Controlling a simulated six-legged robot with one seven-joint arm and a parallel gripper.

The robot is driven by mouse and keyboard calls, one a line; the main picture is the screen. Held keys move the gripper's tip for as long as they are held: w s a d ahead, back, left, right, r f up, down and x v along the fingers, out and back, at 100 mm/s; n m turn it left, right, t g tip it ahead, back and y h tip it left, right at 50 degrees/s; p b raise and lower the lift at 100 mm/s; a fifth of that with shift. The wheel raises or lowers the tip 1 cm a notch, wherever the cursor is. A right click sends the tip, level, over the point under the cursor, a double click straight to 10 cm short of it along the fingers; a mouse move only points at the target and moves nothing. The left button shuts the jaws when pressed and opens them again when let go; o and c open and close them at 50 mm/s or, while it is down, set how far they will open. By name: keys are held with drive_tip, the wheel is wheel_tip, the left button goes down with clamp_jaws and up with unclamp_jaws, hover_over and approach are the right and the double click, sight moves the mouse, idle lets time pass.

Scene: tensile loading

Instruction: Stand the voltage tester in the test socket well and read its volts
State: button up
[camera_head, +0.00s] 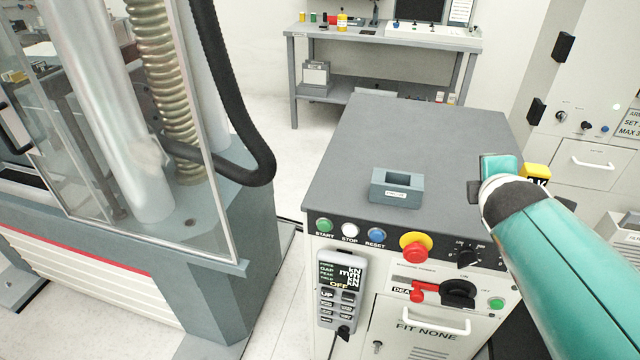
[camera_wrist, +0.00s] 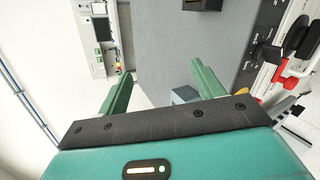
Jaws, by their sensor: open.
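The test socket well is most likely the small grey open-topped box (camera_head: 395,190) with a white label, standing on the dark cabinet top near its front edge. Its opening looks empty.
The cabinet front carries buttons, a red emergency stop (camera_head: 416,246), a red handle (camera_head: 425,291) and a grey display pendant (camera_head: 341,287). A clear-shielded machine (camera_head: 110,150) stands left. A bench (camera_head: 385,38) with small items stands behind. The cabinet top (camera_head: 410,125) is mostly clear.

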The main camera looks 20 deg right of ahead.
drive_tip(key=s+a+f+m+g+y, duration=0.1)
drive_tip(key=a+m, duration=0.3)
drive_tip(key=a, duration=0.5)
drive_tip(key=s+a+f+m+g+y, duration=0.2)
drive_tip(key=a+f+m+y, duration=0.1)
drive_tip(key=a, duration=0.6)
drive_tip(key=s+a+f+m+g+y, duration=0.1)
drive_tip(key=s+a+f+m+y, duration=0.1)
drive_tip(key=a+m, duration=0.4)
drive_tip(key=a+y, duration=0.1)
drive_tip(key=a, duration=0.2)
drive_tip(key=shift+s+m+y, duration=0.25)
drive_tip(key=shift+m+y, duration=0.15)
drive_tip(key=shift+d, duration=0.25)
